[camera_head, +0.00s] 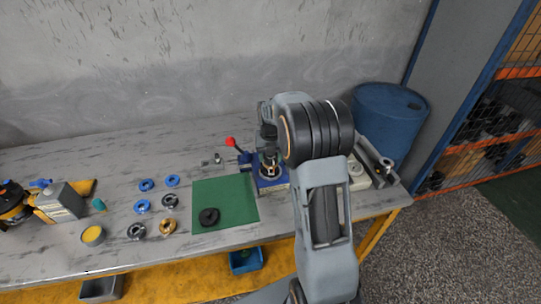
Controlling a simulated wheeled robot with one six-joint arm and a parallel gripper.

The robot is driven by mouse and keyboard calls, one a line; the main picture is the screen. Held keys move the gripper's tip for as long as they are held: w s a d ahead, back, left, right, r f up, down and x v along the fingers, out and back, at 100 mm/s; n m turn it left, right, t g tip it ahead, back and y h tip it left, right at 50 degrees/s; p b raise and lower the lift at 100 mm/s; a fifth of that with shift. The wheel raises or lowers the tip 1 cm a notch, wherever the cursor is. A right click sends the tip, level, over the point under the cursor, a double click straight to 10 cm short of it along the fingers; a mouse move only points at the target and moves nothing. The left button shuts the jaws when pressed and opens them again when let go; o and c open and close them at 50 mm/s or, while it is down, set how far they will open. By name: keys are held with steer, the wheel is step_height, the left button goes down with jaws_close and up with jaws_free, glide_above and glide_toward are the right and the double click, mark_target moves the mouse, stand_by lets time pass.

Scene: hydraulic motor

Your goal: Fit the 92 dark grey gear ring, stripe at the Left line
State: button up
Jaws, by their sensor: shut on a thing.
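My gripper (268,150) points down over the blue fixture (272,186) near the front right of the bench. It is shut on a small part, which is largely hidden by the fingers and too small to identify. A metallic, brownish round part shows just below, at the top of the fixture; I cannot tell whether the held part touches it. A dark ring (209,217) lies flat on the green mat (236,196), left of the fixture. Two grey rings (170,201) (136,231) lie on the bench left of the mat. No size marking, stripe or Left line can be made out.
Several blue rings (142,206) and a gold ring (168,226) lie left of the mat. A red-knobbed lever (231,142) stands beside the fixture. A blue barrel (388,115) stands behind right.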

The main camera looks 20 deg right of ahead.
steer(key=o, duration=1.5)
steer(key=shift+r, duration=0.15)
steer(key=shift+r+p, duration=2.7)
steer(key=shift+r, duration=0.7)
